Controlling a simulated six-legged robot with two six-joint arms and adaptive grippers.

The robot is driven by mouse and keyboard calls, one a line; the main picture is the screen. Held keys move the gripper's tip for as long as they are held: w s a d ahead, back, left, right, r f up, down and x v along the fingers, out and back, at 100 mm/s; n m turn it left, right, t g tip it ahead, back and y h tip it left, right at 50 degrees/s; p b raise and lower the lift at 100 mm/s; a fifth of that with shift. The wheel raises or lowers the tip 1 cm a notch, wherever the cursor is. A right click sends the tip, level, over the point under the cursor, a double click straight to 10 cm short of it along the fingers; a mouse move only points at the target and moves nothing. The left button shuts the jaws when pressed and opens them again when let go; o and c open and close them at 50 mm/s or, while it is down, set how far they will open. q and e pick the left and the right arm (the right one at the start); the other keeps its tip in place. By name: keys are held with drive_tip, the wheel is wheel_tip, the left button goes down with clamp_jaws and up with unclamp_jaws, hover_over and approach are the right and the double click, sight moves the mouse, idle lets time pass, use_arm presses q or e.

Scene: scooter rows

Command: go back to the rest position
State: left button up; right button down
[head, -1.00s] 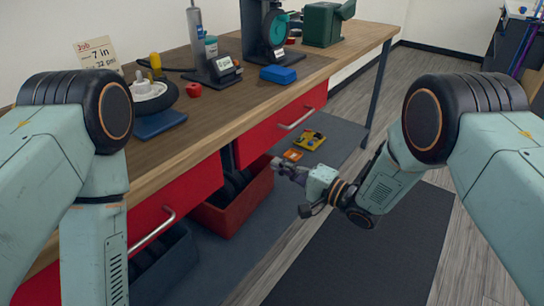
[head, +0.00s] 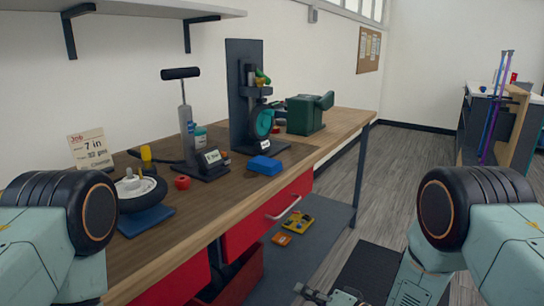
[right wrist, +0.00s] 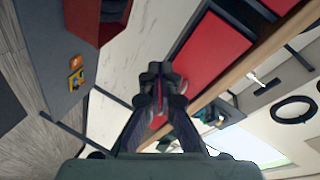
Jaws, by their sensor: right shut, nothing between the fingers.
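My right gripper (head: 318,295) shows at the bottom edge of the head view, low in front of the workbench and partly cut off. In the right wrist view its fingers (right wrist: 157,70) are together with nothing between them. It touches nothing that I can see. My left arm comes in at the left of the head view, but its gripper is outside the picture.
The wooden workbench (head: 150,247) runs along the wall with a wheel (head: 140,192), a pump (head: 187,125), a blue block (head: 264,165) and a green machine (head: 305,115). A red bin (head: 243,284) stands below. Open floor (head: 400,180) lies to the right.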

drive_tip(key=s+d+f+n+g+h, duration=0.1)
drive_tip(key=s+d+f+g+h, duration=0.35)
drive_tip(key=s, duration=0.45)
drive_tip(key=s+d+f+n+g+h, duration=0.1)
drive_tip(key=s+d+f+n+h, duration=0.1)
drive_tip(key=s+d+f+h, duration=0.45)
drive_tip(key=s+d+g, duration=0.1)
drive_tip(key=s+g, duration=0.1)
drive_tip(key=s, duration=0.9)
drive_tip(key=s+d+g, duration=0.2)
drive_tip(key=s+g, duration=0.1)
drive_tip(key=s, duration=0.9)
drive_tip(key=shift+s+d+f, duration=0.15)
drive_tip(key=shift+d+f, duration=0.15)
drive_tip(key=shift+f, duration=0.1)
